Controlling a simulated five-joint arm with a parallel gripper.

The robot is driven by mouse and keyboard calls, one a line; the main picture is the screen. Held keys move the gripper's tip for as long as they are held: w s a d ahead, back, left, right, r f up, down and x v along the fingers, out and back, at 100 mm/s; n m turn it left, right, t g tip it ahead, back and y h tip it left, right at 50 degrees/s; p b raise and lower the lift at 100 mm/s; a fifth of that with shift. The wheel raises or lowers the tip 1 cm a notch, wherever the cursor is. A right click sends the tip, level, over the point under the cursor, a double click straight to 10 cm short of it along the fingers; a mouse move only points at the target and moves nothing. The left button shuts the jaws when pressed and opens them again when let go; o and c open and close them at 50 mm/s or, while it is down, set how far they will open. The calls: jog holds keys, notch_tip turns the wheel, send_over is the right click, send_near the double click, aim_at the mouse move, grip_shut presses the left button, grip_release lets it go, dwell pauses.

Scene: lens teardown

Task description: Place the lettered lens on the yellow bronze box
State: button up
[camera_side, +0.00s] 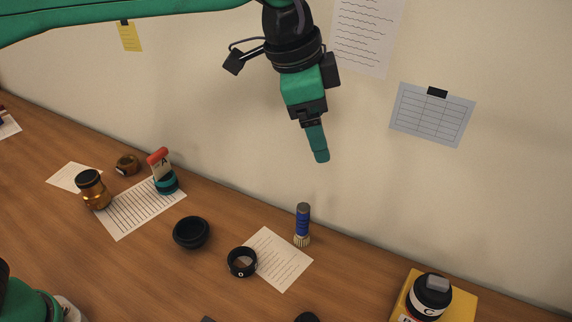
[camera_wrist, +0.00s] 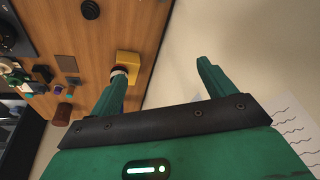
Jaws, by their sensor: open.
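My gripper (camera_side: 318,155) hangs in the air before the wall, high above the table. Its two fingers stand apart with nothing between them in the wrist view (camera_wrist: 160,78). A black lens with a white band lettered C (camera_side: 428,303) appears to rest on the yellow box (camera_side: 461,305) at the lower right of the side view. A grey block sits on top of this lens. The box's lower part is cut off. In the wrist view the yellow box (camera_wrist: 130,62) is beyond the left finger, which partly hides a dark round part there.
A teal-based piece with an A tag (camera_side: 165,182) stands on a printed sheet. Around it are a bronze lens barrel (camera_side: 95,190), a small brown ring (camera_side: 127,165) and a black cup (camera_side: 191,232).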

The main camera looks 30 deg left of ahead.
jog(key=s+a+r+n+t, duration=0.1)
jog(key=s+a+r+n, duration=0.15)
jog(key=a, duration=0.95)
jog(key=s+a+f+n+t+y, duration=0.1)
jog(key=s+a+f+n, duration=0.4)
jog(key=s+a, duration=0.3)
jog(key=s+a+f+n+y, duration=0.1)
jog(key=s+a+f+n, duration=0.4)
jog(key=s+a, duration=0.4)
jog(key=a, duration=0.4)
jog(key=shift+a+t, duration=0.15)
jog(key=shift+t, duration=0.25)
